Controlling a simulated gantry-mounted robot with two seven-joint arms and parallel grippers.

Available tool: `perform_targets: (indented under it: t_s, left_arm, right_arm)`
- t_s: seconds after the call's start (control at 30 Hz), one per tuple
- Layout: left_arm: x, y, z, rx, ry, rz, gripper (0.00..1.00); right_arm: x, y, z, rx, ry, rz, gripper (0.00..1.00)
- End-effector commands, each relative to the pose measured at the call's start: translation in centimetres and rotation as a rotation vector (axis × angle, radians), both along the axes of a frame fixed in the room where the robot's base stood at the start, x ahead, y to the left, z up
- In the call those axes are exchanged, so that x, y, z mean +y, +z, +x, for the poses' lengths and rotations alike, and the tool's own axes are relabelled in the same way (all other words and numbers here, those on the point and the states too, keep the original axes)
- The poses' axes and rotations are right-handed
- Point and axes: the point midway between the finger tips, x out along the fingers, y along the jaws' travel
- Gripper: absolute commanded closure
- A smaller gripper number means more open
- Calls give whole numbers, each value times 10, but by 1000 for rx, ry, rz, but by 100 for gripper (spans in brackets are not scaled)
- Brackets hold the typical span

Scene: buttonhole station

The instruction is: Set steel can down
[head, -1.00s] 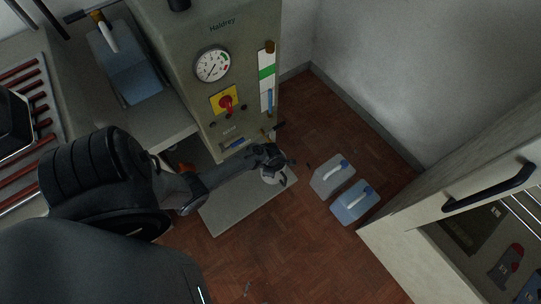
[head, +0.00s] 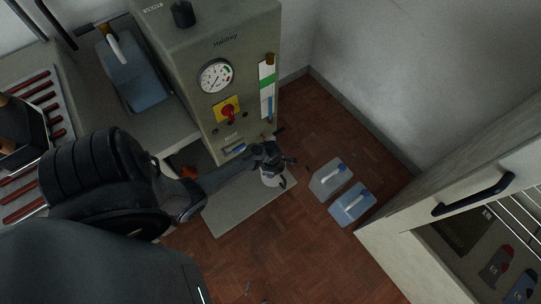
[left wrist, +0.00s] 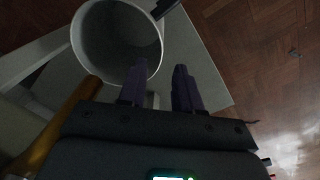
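The steel can (head: 271,180) is pale and upright at the grey plate (head: 237,213) in front of the machine; I cannot tell for certain whether its base touches the plate. The left wrist view looks into its open mouth (left wrist: 112,35). My left gripper (head: 277,160) is at the can's rim. In the left wrist view its two purple fingers (left wrist: 160,72) stand apart, one over the can's mouth and one outside the wall, with a visible gap between them. The can's far side is partly hidden. My right gripper is not in view.
The machine (head: 215,120) with a gauge and red knob stands behind the can. An open cabinet (head: 440,210) is at far right.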

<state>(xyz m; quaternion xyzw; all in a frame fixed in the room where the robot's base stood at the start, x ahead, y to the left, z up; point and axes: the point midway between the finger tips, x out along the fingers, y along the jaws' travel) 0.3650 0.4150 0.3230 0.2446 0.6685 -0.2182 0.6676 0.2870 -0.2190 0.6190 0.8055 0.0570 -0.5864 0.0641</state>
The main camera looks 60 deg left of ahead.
Motion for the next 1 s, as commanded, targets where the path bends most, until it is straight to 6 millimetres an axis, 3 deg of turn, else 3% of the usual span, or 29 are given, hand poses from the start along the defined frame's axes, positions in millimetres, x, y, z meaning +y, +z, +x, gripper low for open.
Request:
perform_targets:
  t_s: [0.03,0.1,0.4,1.0]
  left_arm:
    - [-2,16,0,-2,1,-1,67]
    - [-2,28,0,-1,0,-2,67]
    - [-3,60,-1,-1,-1,-1,67]
    - [-3,63,-1,1,-1,-1,67]
  right_arm:
    - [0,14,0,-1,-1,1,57]
    - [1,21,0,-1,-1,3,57]
    - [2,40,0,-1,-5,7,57]
    - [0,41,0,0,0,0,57]
